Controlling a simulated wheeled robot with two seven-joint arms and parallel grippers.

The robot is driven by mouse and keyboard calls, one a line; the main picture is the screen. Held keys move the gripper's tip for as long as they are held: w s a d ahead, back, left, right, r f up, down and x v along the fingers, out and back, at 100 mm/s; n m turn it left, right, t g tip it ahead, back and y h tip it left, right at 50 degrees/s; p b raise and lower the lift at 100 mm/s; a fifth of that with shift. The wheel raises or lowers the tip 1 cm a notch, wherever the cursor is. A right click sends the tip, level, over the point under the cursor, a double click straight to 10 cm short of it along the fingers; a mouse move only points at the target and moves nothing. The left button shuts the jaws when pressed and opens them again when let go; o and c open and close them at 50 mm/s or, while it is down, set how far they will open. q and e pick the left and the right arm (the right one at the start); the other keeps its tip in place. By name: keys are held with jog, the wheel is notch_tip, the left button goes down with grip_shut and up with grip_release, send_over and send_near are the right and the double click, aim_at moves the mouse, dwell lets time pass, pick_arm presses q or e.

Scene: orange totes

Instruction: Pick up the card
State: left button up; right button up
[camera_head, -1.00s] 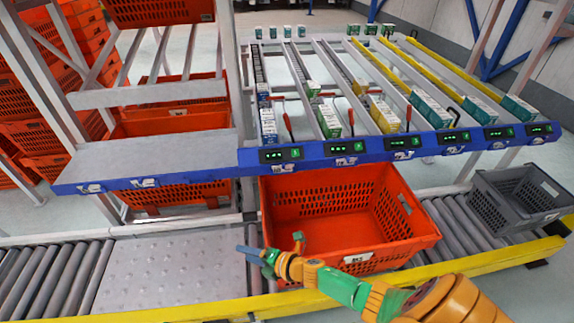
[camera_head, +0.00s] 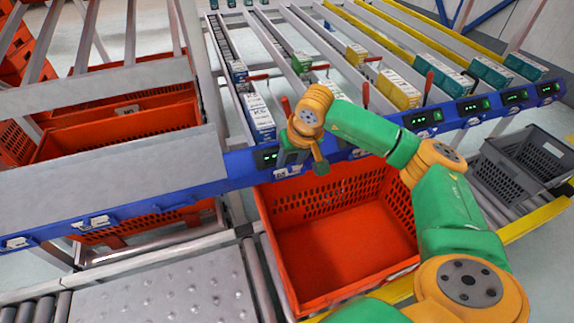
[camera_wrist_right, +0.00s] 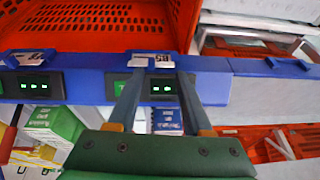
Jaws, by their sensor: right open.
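A small white card in a holder (camera_head: 288,172) sits on the blue rail below a display box with green lights. In the right wrist view, which looks upside down, the card (camera_wrist_right: 150,60) shows dark lettering and lies just past the fingertips. My right gripper (camera_head: 303,163) is at the rail, close to this card. Its two fingers (camera_wrist_right: 158,80) are apart, with the card ahead of the gap; I cannot tell whether they touch it. My left gripper is not in view.
An orange tote (camera_head: 345,245) stands open and empty below the rail, on the conveyor. Sloped lanes hold several cartons, including a white-blue carton (camera_head: 260,117) behind the gripper. Grey crates (camera_head: 510,170) stand at the right. Other card holders (camera_head: 97,221) line the rail.

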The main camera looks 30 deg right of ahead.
aim_at(291, 170)
jog(key=shift+h, duration=0.3)
jog(key=x, duration=0.4)
jog(key=d+p+x, duration=0.1)
jog(key=x, duration=0.1)
jog(key=shift+w+d+f, duration=0.1)
jog(key=shift+w+f, duration=0.1)
jog(key=shift+f, duration=0.1)
jog(key=shift+s, duration=0.1)
grip_shut()
